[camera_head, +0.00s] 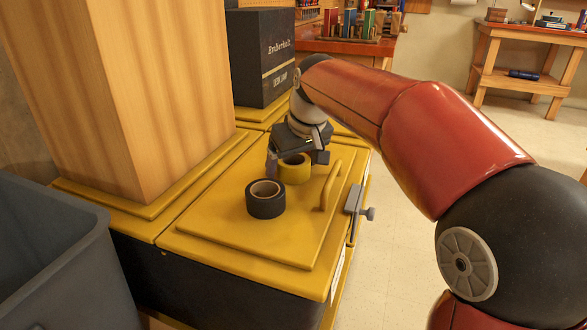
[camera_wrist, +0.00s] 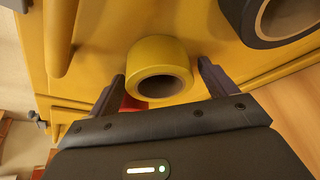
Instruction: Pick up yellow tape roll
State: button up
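The yellow tape roll (camera_head: 295,169) lies flat on the yellow lid (camera_head: 240,222) of a black chest. In the wrist view the yellow roll (camera_wrist: 160,60) sits between my gripper's two spread fingers, with space visible on both sides. My gripper (camera_head: 297,163) is open and just above and around the far side of the roll. It also shows in the wrist view (camera_wrist: 160,85).
A black tape roll (camera_head: 265,204) lies beside the yellow one, nearer the camera. A yellow lid handle (camera_head: 331,186) rises to the right. A wooden block (camera_head: 150,90) stands at left, a black box (camera_head: 262,58) behind. A grey bin (camera_head: 50,255) is front left.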

jog(key=c, duration=0.9)
jog(key=shift+r, duration=0.1)
